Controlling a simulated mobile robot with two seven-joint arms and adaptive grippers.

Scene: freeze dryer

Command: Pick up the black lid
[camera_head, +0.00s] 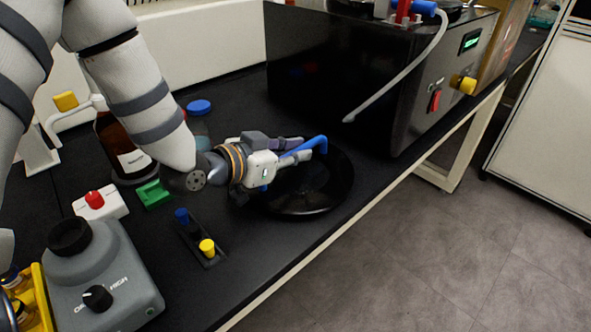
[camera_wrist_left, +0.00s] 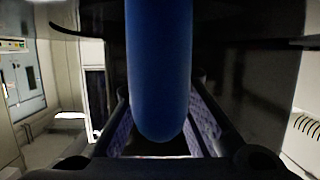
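The black lid (camera_head: 335,188) is a round black disc lying flat on the black bench, with a blue bar-like handle (camera_head: 311,144) on top. My left gripper (camera_head: 311,146) is over the lid, reaching in from the left, and covers part of it. Its fingers look apart, with the blue handle between them. In the left wrist view the blue handle (camera_wrist_left: 160,70) hangs large in the middle, with a textured finger pad on each side. Contact between pads and handle cannot be made out. My right gripper is not in view.
A black freeze dryer (camera_head: 340,75) with a white hose stands behind the lid. A brown bottle (camera_head: 122,148), a small black rack (camera_head: 195,238) with blue and yellow caps, and a grey mixer (camera_head: 100,275) stand left. The bench's front edge runs close by the lid.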

